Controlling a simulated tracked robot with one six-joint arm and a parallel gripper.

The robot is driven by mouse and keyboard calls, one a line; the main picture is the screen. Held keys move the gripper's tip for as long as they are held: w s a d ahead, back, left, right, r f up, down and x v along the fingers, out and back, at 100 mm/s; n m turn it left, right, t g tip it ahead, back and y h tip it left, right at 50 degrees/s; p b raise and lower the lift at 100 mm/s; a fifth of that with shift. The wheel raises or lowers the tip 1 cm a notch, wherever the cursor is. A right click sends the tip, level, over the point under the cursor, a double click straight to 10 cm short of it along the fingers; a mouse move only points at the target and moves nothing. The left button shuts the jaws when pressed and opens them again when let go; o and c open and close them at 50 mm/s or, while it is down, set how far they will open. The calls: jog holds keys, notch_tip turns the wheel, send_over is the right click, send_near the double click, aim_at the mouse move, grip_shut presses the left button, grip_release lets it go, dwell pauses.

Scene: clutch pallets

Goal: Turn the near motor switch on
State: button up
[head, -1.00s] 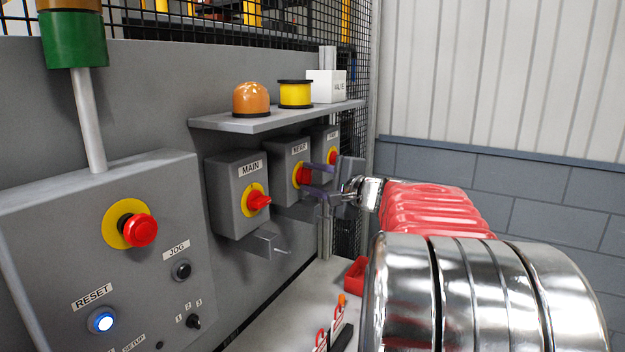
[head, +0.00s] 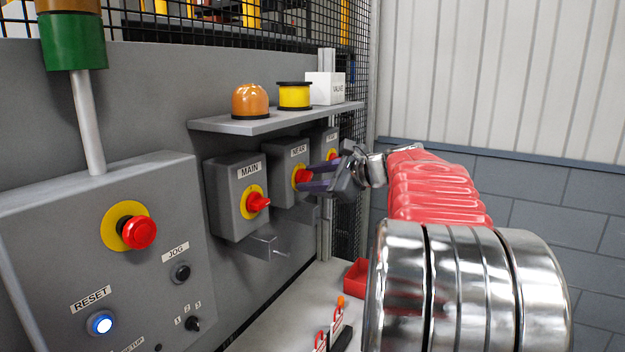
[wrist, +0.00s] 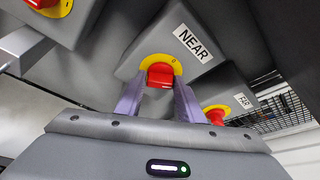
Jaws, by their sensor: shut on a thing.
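The near motor switch is a grey box (head: 285,160) labelled NEAR, with a red knob (head: 301,175) on a yellow disc. It stands between the MAIN switch (head: 228,198) and a partly hidden switch (head: 322,140) behind it. My gripper (head: 306,184) is at the NEAR knob with its purple fingers shut on it. In the wrist view the fingers (wrist: 160,88) lie on either side of the red knob (wrist: 160,74). The NEAR label (wrist: 193,43) is readable there. The fingers hide part of the knob's edges.
A shelf (head: 240,127) above the switches carries an orange dome (head: 250,99), a yellow spool (head: 294,95) and a white VALVE box (head: 325,86). A bracket (head: 262,244) juts out below MAIN. The control panel (head: 60,230) stands at left. A red bin (head: 357,277) sits below.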

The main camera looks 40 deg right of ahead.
jog(key=shift+d+f+m+g+y, duration=0.15)
jog(key=shift+m+g+y, duration=0.15)
jog(key=shift+m, duration=0.25)
jog(key=shift+d+f+m+g+y, duration=0.1)
jog(key=shift+m+g+y, duration=0.15)
jog(key=shift+m, duration=0.3)
jog(key=shift+m+g+y, duration=0.35)
jog(key=shift+m+y, duration=0.6)
jog(key=shift+m, duration=0.35)
jog(key=shift+r, duration=0.1)
jog(key=o, duration=1)
jog(key=shift+w+r, duration=0.1)
jog(key=shift+r, duration=0.1)
jog(key=v, duration=1.3)
jog(key=shift+s+d, duration=0.15)
jog(key=shift+s, duration=0.25)
